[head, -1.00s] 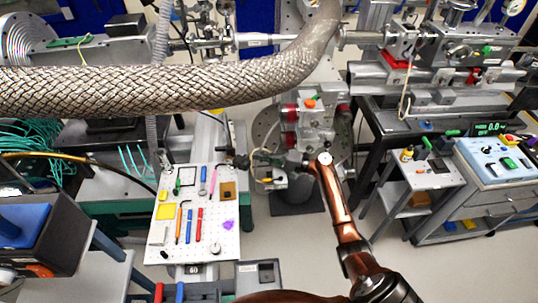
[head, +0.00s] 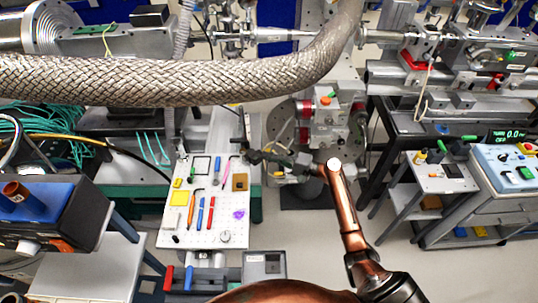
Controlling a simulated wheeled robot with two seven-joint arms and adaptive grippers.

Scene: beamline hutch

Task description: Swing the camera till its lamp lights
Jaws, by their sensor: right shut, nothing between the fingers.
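My right arm comes in from the bottom right and bends left at a copper elbow. My right gripper (head: 252,157) points left, just past the upper right corner of the white pegboard (head: 225,236). Its fingers look closed, with nothing visible between them. A small dark part (head: 240,145) sits right by the fingertips. It may belong to the camera, but it is too small to tell, and I cannot tell whether it touches the fingers. I cannot make out a lit lamp there. My left gripper is not in view.
A thick braided hose (head: 180,82) crosses the upper left and middle. Tools lie on the pegboard. A machine with red and grey parts (head: 328,122) stands behind my right gripper. A blue-topped dark box (head: 45,212) is at the left, a control panel (head: 505,163) at the right. Floor shows at lower right.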

